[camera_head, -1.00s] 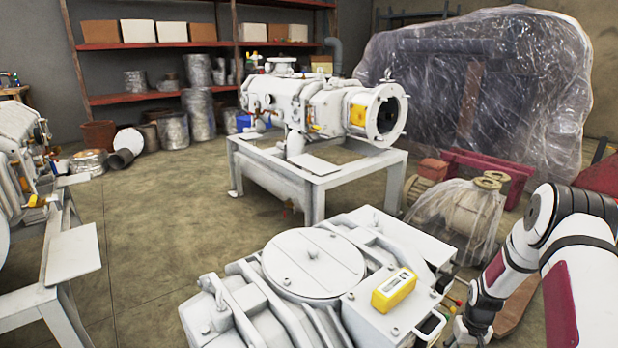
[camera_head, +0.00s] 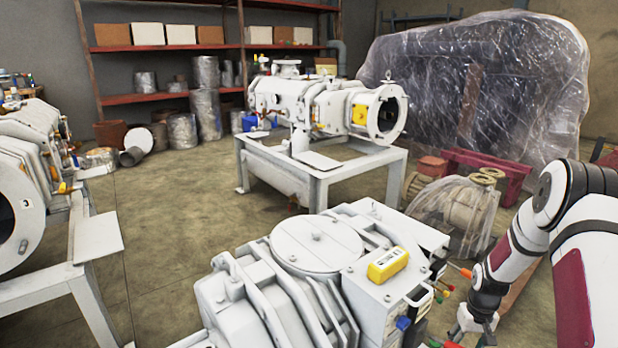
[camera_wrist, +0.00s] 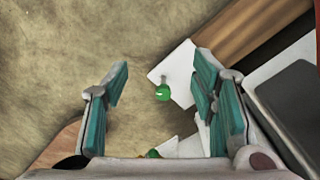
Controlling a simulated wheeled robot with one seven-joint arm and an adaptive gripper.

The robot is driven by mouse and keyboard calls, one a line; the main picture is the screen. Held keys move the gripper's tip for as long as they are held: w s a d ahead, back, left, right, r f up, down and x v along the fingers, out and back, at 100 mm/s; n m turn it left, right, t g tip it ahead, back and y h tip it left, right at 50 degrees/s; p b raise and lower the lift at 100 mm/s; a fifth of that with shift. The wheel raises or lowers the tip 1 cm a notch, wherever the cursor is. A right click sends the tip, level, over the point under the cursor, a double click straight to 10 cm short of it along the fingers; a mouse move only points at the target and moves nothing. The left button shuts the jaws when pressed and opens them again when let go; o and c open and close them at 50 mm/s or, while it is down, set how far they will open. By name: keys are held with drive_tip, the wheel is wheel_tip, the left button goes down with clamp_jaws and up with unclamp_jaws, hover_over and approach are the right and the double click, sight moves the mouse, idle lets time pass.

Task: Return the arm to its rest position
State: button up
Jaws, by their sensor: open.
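My arm (camera_head: 582,265) reaches down at the right of the head view, beside the near white machine (camera_head: 318,245). My gripper hangs at the arm's low end, near the bottom edge, and its fingers are hard to make out there. In the wrist view my gripper (camera_wrist: 161,78) is open, with its two teal-padded fingers wide apart and nothing held. A green round knob (camera_wrist: 162,93) shows between and beyond the fingers; I cannot tell how far below them it is.
A yellow device (camera_head: 388,264) lies on the near machine. Coloured knobs stick out from its right side, close to my arm. A second machine stands on a white frame (camera_head: 318,190) behind, a third (camera_head: 35,170) at left. A plastic-wrapped pump (camera_head: 458,210) sits right. Floor (camera_head: 180,215) is open between.

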drive_tip(key=s+a+r, duration=0.3)
drive_tip(key=a+r, duration=0.1)
drive_tip(key=r, duration=0.7)
drive_tip(key=s+a+r, duration=0.3)
drive_tip(key=a+r, duration=0.1)
drive_tip(key=r, duration=0.7)
drive_tip(key=s+a+r, duration=0.4)
drive_tip(key=r, duration=0.6)
drive_tip(key=s+a+r+p, duration=0.1)
drive_tip(key=s+a+r, duration=0.25)
drive_tip(key=s, duration=0.65)
drive_tip(key=s+a+r+n, duration=0.1)
drive_tip(key=s+a+r, duration=0.25)
drive_tip(key=s, duration=0.55)
drive_tip(key=s+a+r+p, duration=0.1)
drive_tip(key=s+a+r, duration=0.25)
drive_tip(key=s, duration=0.65)
wheel_tip(320, 180, up, 39)
drive_tip(key=t+p, duration=0.4)
drive_tip(key=p, duration=3.3)
drive_tip(key=shift+w+a, duration=0.2)
drive_tip(key=shift+w, duration=0.05)
